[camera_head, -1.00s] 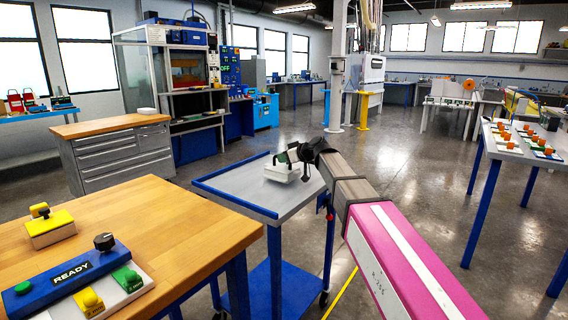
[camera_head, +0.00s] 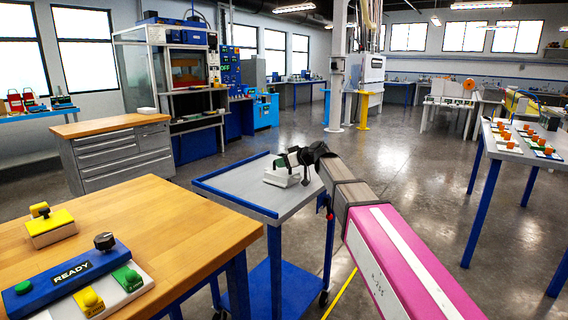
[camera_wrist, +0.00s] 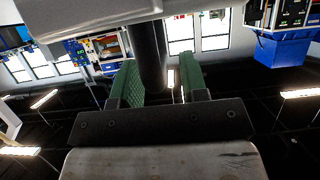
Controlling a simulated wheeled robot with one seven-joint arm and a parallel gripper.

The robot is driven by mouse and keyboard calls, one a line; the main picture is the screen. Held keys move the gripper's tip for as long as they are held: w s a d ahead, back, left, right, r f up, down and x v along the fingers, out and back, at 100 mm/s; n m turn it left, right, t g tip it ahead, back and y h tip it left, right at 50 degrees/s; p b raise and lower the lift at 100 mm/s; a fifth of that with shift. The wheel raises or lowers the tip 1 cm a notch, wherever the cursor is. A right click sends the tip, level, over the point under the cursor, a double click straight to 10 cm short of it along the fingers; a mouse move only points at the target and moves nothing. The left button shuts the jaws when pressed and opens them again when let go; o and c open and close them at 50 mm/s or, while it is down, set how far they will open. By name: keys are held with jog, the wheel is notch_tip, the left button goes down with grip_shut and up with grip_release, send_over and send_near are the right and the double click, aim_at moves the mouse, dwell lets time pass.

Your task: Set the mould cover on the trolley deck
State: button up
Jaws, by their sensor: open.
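The white mould cover (camera_head: 281,177) rests on the grey trolley deck (camera_head: 240,188), towards its far side. My gripper (camera_head: 290,158) is just above the cover and partly hides its top. In the wrist view, which looks upside down, the green fingers (camera_wrist: 160,82) stand apart. A dark post (camera_wrist: 151,50) shows between them, with a gap on the right finger's side; I cannot tell whether the left finger touches it. A pale surface, seemingly the cover (camera_wrist: 85,14), fills the top of that view.
The trolley has a raised blue rim (camera_head: 234,199). A wooden bench (camera_head: 170,215) with a READY panel (camera_head: 72,270) stands at the front left. A table with orange-handled items (camera_head: 510,143) is at the right. Open floor (camera_head: 420,160) lies between.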

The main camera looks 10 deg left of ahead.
jog(key=v, duration=1.2)
jog(key=s+d+f+m+h, duration=0.1)
jog(key=d+f+m+h, duration=0.1)
jog(key=d+f, duration=0.35)
jog(key=s+d+f+m+h, duration=0.2)
jog(key=d+f, duration=0.1)
jog(key=f, duration=0.6)
jog(key=s+d+f+m+g+h, duration=0.1)
jog(key=s+d+f+m+h, duration=0.2)
jog(key=s+d+f, duration=0.3)
jog(key=s+d+f+m+g+h, duration=0.2)
jog(key=s+d+f, duration=0.4)
jog(key=d+f, duration=0.4)
jog(key=s+d+f+m+g+h, duration=0.2)
jog(key=s+d+f+m+h, duration=0.1)
jog(key=d+f, duration=0.6)
jog(key=s+m, duration=0.1)
jog(key=s, duration=0.1)
jog(key=shift+s+f+m+h, duration=0.3)
jog(key=shift+s+f, duration=0.1)
jog(key=shift+d, duration=0.1)
